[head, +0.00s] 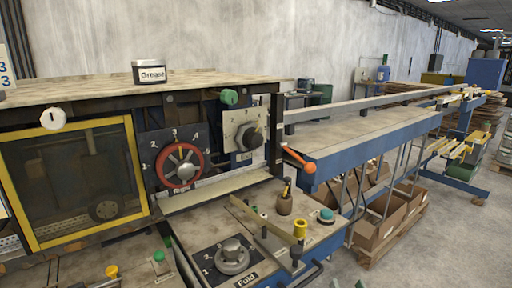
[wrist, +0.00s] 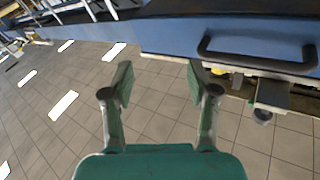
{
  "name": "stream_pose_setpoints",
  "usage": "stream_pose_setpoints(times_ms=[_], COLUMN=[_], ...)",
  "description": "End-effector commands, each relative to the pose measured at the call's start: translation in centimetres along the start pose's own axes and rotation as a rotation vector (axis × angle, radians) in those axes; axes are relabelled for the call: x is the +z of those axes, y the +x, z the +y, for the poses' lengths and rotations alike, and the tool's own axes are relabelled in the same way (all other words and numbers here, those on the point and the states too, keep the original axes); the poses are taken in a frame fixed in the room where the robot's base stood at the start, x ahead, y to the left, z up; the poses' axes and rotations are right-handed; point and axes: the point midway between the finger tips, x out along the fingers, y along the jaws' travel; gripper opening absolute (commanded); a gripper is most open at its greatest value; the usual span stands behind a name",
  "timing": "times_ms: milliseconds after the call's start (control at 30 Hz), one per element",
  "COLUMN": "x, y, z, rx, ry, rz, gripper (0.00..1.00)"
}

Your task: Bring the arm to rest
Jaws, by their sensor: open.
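My gripper (wrist: 160,82) is in the wrist view, with its two green fingers spread wide apart. Nothing is between them, and grey floor tiles (wrist: 150,115) show in the gap. The fingers are apart from the blue machine side (wrist: 180,38) at the top of the view. A black bar handle (wrist: 255,58) on that side is to the right of the fingers. In the head view, small green bits show at the bottom edge; I cannot tell if they are my fingertips.
The laminating machine (head: 150,90) fills the left of the head view, with a red handwheel (head: 180,165), dials and a yellow-framed window (head: 75,180). An orange-tipped lever (head: 298,160) sticks out near the long blue conveyor (head: 375,140). Cardboard boxes (head: 380,232) stand below it. Floor is clear at right.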

Motion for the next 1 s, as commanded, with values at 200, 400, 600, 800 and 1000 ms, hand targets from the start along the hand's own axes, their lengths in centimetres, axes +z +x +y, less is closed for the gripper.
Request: stream_pose_setpoints(times_ms=[200,400,600,800,1000], x=[5.2,8.7,10.9,12.1,12.2], y=[-6.5,-12.8,-19.2,-25.6,-31.8], z=[0.6,0.7,0.5,0.1,-0.6], rx=[0.054,0.093,0.122,0.137,0.141], ry=[-0.015,-0.040,-0.073,-0.111,-0.151], rz=[-0.065,-0.120,-0.177,-0.234,-0.292], gripper=[0.59,0.59,0.59,0.59,0.59])
